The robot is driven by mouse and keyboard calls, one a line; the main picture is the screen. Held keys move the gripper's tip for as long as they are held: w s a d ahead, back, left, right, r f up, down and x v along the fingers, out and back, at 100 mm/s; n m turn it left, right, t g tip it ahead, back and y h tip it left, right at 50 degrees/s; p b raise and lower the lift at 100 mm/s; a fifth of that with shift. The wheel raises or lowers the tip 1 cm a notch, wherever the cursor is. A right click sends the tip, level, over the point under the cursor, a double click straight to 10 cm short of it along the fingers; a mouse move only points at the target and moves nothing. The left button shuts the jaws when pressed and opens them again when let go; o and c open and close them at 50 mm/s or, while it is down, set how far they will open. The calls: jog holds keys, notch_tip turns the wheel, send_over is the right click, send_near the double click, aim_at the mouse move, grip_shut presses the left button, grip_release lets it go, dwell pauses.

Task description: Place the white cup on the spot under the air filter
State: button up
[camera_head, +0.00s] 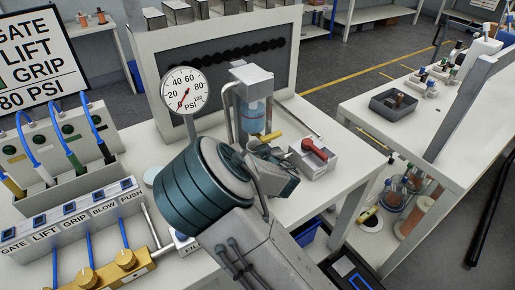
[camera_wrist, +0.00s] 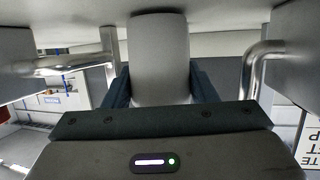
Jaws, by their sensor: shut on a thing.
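The air filter (camera_head: 252,106) stands on the white bench, with a clear bowl holding blue liquid and a grey top. My gripper (camera_head: 274,168) is low in front of it, largely masked by my own arm. In the wrist view, my gripper (camera_wrist: 160,88) is shut on a pale cylinder, which looks like the white cup (camera_wrist: 160,45). Dark fingers press on both sides of it. The cup cannot be made out in the head view. The spot under the filter is hidden, so I cannot tell whether the cup touches a surface.
A pressure gauge (camera_head: 186,90) stands to the left, before a panel. A labelled switch box (camera_head: 75,215) and cables are at left. A second bench (camera_head: 455,135) with small parts is at right.

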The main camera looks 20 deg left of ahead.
jog(key=shift+s+a+f, duration=0.1)
jog(key=shift+a, duration=0.25)
jog(key=shift+f, duration=0.15)
jog(key=shift+d+f+b, duration=0.1)
jog(key=shift+b, duration=0.2)
jog(key=o, duration=1)
jog(key=shift+o, duration=0.2)
jog(key=shift+r, duration=0.2)
jog(key=shift+r+p, duration=0.2)
jog(key=shift+p, duration=0.25)
jog(key=shift+s+d, duration=0.3)
jog(key=b+v, duration=0.1)
jog(key=v, duration=1)
